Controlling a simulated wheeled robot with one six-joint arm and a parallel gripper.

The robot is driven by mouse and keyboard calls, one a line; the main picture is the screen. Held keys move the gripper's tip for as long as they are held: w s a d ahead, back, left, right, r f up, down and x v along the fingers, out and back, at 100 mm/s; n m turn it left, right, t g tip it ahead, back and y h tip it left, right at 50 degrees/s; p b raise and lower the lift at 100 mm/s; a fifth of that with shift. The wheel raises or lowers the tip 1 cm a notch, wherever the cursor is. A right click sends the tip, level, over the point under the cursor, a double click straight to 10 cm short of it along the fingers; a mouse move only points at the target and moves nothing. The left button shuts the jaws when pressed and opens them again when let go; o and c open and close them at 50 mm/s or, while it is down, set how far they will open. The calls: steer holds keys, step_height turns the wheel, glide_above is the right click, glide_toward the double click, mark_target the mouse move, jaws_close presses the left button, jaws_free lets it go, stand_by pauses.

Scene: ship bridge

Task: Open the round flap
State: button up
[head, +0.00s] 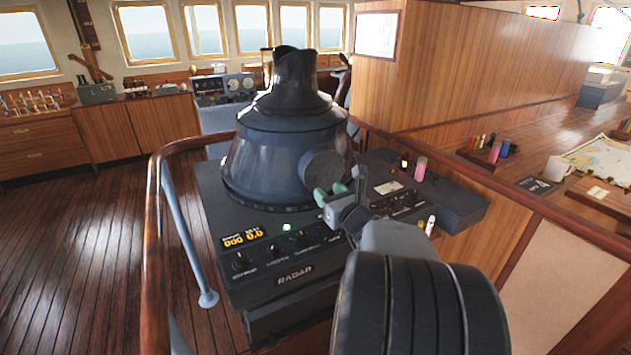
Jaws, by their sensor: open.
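The round flap (321,168) is a dark grey disc low on the front right side of the radar's rounded housing (270,155). It appears to lie against the housing; I see no gap around it. My gripper (330,192) has green fingertips and is open, with nothing visible between them. The fingertips are at the lower edge of the flap in this view. I cannot tell whether they touch it. My wrist and arm come up from the lower right and cover part of the console's front.
The radar console (215,215) has knobs, a lit display (241,239) and a green light. A pink cylinder (420,169) and a white marker (430,225) are on its right side. A wooden rail (152,230) runs around it. A chart table with a mug (558,168) is at right.

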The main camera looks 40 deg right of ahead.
mark_target(315, 180)
steer(key=shift+w+d+p, duration=0.1)
steer(key=shift+w+d, duration=0.05)
steer(key=shift+w, duration=1.05)
steer(key=shift+w+d+p, duration=0.15)
steer(key=shift+w+d, duration=0.05)
steer(key=shift+w, duration=0.95)
steer(key=shift+w+d+p, duration=0.1)
steer(key=shift+w+d, duration=0.05)
steer(key=shift+w, duration=1.05)
jaws_close()
